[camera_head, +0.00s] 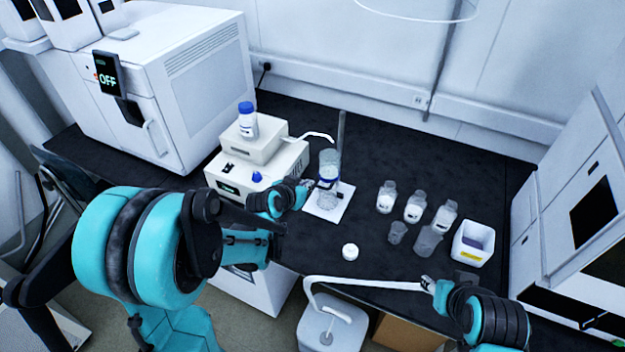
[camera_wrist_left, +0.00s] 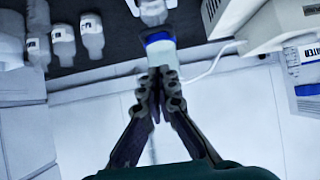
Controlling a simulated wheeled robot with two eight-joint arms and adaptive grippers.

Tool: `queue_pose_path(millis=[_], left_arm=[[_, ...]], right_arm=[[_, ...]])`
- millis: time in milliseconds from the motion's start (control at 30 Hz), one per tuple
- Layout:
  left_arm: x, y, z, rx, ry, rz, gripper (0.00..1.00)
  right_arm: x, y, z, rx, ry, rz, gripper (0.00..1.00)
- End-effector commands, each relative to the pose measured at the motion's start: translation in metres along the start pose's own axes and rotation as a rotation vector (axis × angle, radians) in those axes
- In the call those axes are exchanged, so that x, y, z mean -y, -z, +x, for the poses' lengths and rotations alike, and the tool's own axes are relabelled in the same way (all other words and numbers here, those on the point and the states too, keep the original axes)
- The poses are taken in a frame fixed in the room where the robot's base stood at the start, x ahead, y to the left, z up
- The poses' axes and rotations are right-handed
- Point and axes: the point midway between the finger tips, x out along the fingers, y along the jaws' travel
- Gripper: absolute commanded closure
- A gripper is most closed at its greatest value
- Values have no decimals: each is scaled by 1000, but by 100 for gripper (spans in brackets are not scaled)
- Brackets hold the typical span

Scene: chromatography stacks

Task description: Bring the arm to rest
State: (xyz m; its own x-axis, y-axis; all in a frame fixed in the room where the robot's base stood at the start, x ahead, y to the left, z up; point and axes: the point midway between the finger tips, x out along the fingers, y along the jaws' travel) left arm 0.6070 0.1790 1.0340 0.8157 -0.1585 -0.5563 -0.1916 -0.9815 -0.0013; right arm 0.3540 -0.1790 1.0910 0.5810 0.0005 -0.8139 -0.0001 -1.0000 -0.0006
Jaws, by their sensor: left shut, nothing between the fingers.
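My left gripper (camera_head: 306,187) is shut and empty, right beside the glass filter vessel (camera_head: 329,160) with a blue band. In the left wrist view its fingers (camera_wrist_left: 159,82) are pressed together, and the vessel's blue band (camera_wrist_left: 158,38) shows just past their tips; I cannot tell whether they touch it. The vessel stands upright on a white square base (camera_head: 343,203). My left arm reaches in from the left over the bench front. My right gripper (camera_head: 434,287) is at the lower right, by the end of a white tube; its jaws are too small to read.
A white pump unit (camera_head: 278,168) with a blue-capped bottle (camera_head: 246,120) stands left of the vessel. Several clear bottles (camera_head: 414,207), a white tub (camera_head: 473,244) and a white cap (camera_head: 350,252) are to the right. A white canister (camera_head: 332,331) stands below the bench edge.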

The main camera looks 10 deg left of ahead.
Motion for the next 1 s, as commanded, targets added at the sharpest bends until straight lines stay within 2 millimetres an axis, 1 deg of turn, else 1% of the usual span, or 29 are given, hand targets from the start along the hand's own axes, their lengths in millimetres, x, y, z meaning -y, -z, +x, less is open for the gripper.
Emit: queue_pose_path(millis=[33,67,200,767,867,967,1000], left_arm=[[0,1,-7,0,0,-1,100],[0,1,-10,0,0,-1,100],[0,0,-16,0,-1,-1,100],[-1,0,-18,3,-1,-2,100],[-6,-2,-28,22,-1,-5,100],[-14,-8,-48,60,0,-18,100],[-18,-12,-58,81,2,-24,100]], right_arm=[[0,1,-2,0,0,0,60],[0,2,-2,0,0,0,60],[0,2,-3,0,0,0,60],[0,2,-2,0,0,0,60],[0,0,0,0,0,0,60],[0,-4,6,0,0,0,60],[0,-6,8,0,0,0,60]])
